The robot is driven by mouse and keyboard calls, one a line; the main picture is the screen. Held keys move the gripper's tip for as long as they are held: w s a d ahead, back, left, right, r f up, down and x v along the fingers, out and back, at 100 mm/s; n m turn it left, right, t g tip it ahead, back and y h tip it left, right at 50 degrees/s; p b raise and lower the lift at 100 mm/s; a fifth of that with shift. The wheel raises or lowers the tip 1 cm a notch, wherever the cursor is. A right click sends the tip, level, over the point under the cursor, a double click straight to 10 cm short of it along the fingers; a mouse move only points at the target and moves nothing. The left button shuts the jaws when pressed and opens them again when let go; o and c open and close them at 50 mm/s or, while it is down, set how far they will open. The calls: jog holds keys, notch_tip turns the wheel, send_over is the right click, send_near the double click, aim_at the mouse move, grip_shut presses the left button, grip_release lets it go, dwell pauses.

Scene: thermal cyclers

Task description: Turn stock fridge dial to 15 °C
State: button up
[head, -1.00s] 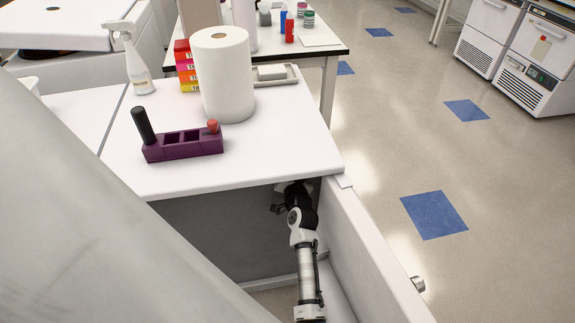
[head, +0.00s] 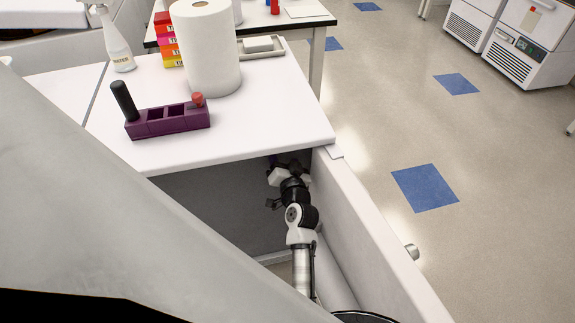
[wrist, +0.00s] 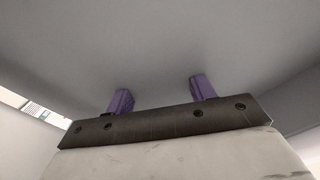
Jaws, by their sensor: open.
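A white-topped unit (head: 225,145) with a dark grey opening under its top stands in front of me, perhaps the stock fridge; I cannot confirm this. Its white door (head: 375,240) stands open on the right. My gripper (head: 282,164) reaches into the opening near the inner door side, partly hidden under the top's edge. In the wrist view, its two purple fingers (wrist: 161,95) are apart with nothing between them, facing a plain grey surface (wrist: 160,45). No dial or temperature scale is visible in either view.
On the top stand a purple rack (head: 168,122) with a black and a red item, a paper roll (head: 205,50), a spray bottle (head: 115,42) and stacked boxes (head: 168,42). A metal knob (head: 413,252) sticks out from the door.

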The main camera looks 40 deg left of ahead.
jog(key=b+v, duration=0.1)
jog(key=v, duration=0.5)
jog(key=shift+s+d+b, duration=0.2)
jog(key=shift+d+b, duration=0.15)
jog(key=shift+b, duration=0.05)
